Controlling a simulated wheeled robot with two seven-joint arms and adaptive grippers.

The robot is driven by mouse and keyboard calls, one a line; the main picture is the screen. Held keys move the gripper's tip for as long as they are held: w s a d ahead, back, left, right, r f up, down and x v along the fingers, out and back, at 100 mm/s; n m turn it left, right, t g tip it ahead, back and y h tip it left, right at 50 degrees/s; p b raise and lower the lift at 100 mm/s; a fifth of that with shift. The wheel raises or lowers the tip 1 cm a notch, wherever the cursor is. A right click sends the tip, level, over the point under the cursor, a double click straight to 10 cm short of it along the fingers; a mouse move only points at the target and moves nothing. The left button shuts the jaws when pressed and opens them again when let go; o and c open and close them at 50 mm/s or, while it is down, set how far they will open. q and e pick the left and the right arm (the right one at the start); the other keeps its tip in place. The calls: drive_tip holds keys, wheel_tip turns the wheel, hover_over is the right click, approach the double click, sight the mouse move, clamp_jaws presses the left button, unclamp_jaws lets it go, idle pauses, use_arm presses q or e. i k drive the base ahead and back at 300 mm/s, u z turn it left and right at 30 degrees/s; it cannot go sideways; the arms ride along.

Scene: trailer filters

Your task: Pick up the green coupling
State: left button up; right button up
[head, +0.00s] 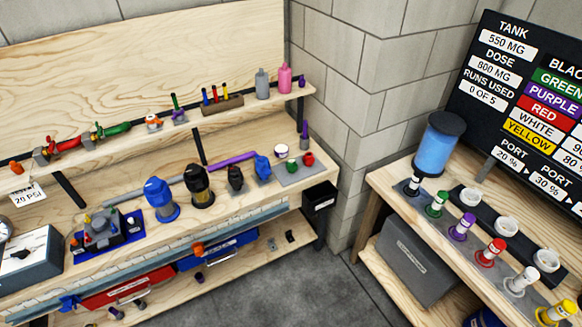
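A small green piece with a pale top (437,204), probably the green coupling, stands upright on the right-hand wooden table. It is in a row between a black piece (413,186) and a purple piece (462,227). Red (490,252), white (520,281) and yellow (556,312) pieces of like shape continue the row toward the lower right. Neither of my grippers is in view.
A blue cylinder tank (439,143) stands behind the row, with several white cups in a dark rack (488,215) beside it. A black sign board (540,75) rises behind. A grey bin (415,262) sits under the table. Grey floor (330,295) lies clear between the benches.

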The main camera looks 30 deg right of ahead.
sight(292, 166)
drive_tip(key=z, duration=0.05)
drive_tip(key=k, duration=0.45)
drive_tip(key=u, duration=0.6)
drive_tip(key=i, duration=1.5)
drive_tip(key=z, duration=0.7)
